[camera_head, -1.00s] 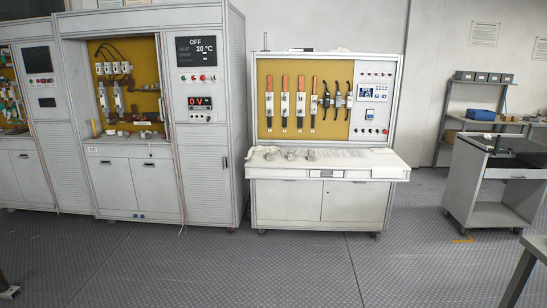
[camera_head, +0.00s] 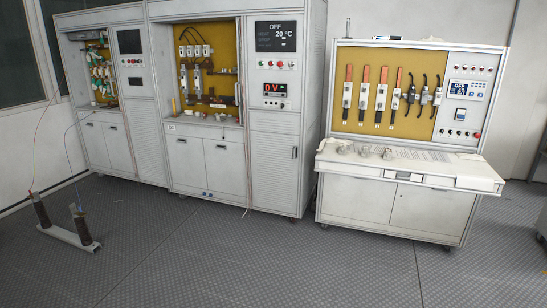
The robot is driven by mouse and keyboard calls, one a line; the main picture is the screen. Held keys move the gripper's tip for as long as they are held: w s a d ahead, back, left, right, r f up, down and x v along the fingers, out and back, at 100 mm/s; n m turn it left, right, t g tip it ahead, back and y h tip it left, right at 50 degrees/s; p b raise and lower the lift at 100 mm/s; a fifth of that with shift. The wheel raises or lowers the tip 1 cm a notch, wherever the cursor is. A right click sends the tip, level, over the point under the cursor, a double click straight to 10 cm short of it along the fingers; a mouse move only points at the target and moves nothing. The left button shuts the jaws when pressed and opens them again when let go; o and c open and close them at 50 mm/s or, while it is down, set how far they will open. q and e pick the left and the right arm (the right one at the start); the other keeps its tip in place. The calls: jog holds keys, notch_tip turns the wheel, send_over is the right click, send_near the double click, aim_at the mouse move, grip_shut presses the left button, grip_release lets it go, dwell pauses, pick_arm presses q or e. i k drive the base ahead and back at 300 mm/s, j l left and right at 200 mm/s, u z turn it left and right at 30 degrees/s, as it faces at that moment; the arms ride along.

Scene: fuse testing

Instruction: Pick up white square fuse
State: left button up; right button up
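No white square fuse can be made out with certainty from this distance. Several white, blocky parts hang on the yellow panel (camera_head: 350,118) of the test bench at the right. Small greyish parts (camera_head: 365,150) sit on that bench's white worktop (camera_head: 410,171). Other white blocks (camera_head: 195,50) are mounted inside the open middle cabinet, with small parts on its ledge (camera_head: 207,120). Neither of my grippers is in view.
The middle cabinet (camera_head: 205,167) and the left cabinet (camera_head: 107,143) stand beside the bench (camera_head: 405,205). Two dark cylinders on a white base (camera_head: 67,238) stand on the floor at the left, with thin wires rising. The patterned floor (camera_head: 230,260) in front is clear.

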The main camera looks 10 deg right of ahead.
aim_at(343, 147)
jog(key=i+l+z, duration=0.3)
jog(key=i, duration=0.7)
jog(key=i+z, duration=0.35)
jog(key=i, duration=0.7)
